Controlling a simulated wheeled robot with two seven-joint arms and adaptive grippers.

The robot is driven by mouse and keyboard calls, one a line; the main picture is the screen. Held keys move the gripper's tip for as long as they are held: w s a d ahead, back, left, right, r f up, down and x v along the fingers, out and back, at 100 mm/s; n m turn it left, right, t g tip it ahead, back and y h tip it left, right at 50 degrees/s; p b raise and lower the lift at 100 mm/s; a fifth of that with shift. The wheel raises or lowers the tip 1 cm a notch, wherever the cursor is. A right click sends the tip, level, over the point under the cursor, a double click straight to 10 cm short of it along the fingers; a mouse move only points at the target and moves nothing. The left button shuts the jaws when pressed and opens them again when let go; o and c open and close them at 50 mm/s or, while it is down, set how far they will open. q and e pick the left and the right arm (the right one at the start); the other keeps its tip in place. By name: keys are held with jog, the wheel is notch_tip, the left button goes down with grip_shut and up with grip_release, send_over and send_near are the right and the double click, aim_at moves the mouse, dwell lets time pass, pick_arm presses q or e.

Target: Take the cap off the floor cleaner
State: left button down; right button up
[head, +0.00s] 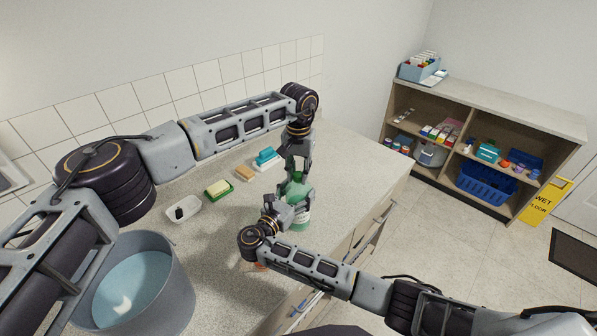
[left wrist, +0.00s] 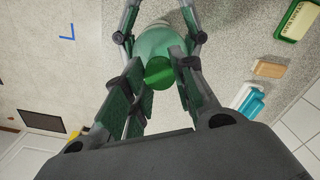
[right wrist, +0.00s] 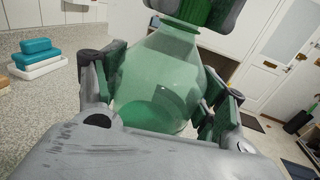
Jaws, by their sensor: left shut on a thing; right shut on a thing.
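The floor cleaner is a translucent green bottle (right wrist: 160,75) standing upright on the speckled counter; in the head view the bottle (head: 302,217) is partly covered by my grippers. My right gripper (head: 290,207) is shut around the bottle's body from the side. My left gripper (head: 297,172) comes from above and is shut on the bright green cap (left wrist: 158,73), which shows between its fingers in the left wrist view. In the right wrist view the left gripper's green pads (right wrist: 195,10) hide the cap. I cannot tell whether the cap still sits on the neck.
A grey bucket of water (head: 182,285) stands at the near left. A shelf unit (head: 480,105) and a yellow wet-floor sign (head: 545,202) stand right.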

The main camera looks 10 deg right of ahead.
pick_arm(q)
jog(key=n, duration=0.6)
jog(key=shift+n, duration=0.3)
jog(key=n, duration=2)
jog(key=shift+n, duration=0.3)
jog(key=n, duration=0.7)
jog(key=shift+r, duration=0.1)
jog(key=n, duration=1.2)
jog(key=shift+n, duration=0.3)
jog(key=n, duration=0.6)
jog(key=shift+r, duration=1.2)
dwell(0.6)
